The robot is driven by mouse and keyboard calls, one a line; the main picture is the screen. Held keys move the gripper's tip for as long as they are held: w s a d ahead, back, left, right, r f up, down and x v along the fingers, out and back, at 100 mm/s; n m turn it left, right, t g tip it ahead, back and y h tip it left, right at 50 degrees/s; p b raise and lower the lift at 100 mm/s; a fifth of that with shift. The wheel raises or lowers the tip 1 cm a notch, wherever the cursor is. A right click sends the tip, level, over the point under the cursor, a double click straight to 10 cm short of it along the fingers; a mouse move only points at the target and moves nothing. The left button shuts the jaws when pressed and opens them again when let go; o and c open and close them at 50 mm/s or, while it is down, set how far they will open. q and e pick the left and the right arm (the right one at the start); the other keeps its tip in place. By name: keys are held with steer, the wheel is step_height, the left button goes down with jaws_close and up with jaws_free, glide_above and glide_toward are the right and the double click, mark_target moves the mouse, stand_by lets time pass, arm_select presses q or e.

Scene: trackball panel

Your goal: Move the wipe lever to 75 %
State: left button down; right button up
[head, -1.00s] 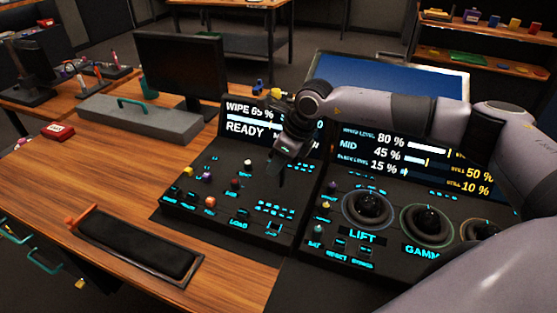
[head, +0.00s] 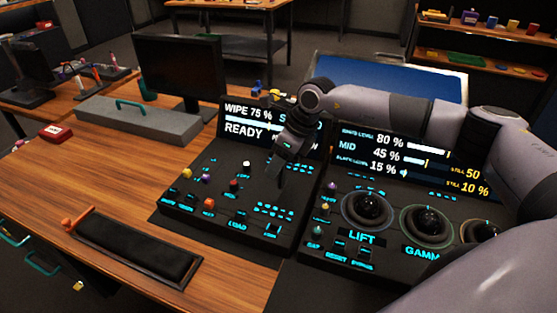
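The left panel (head: 195,208) carries a display (head: 243,119) that reads "WIPE 75 %" and "READY". My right gripper (head: 280,181) reaches down over the right part of this panel and covers part of the display's right side. Its fingertips are close to the panel's surface, above the lit buttons (head: 274,210). The wipe lever cannot be made out; the gripper seems to hide it. The fingers are dark and small, so I cannot tell whether they are open or shut on something. My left gripper is not in view.
The right panel has trackballs (head: 367,208) marked LIFT and GAMMA and its own display (head: 362,146). My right arm crosses above it. A black padded rest (head: 134,246) lies on the wooden desk (head: 100,178). A monitor (head: 180,66) stands behind.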

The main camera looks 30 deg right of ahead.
steer(key=shift+v, duration=3.6)
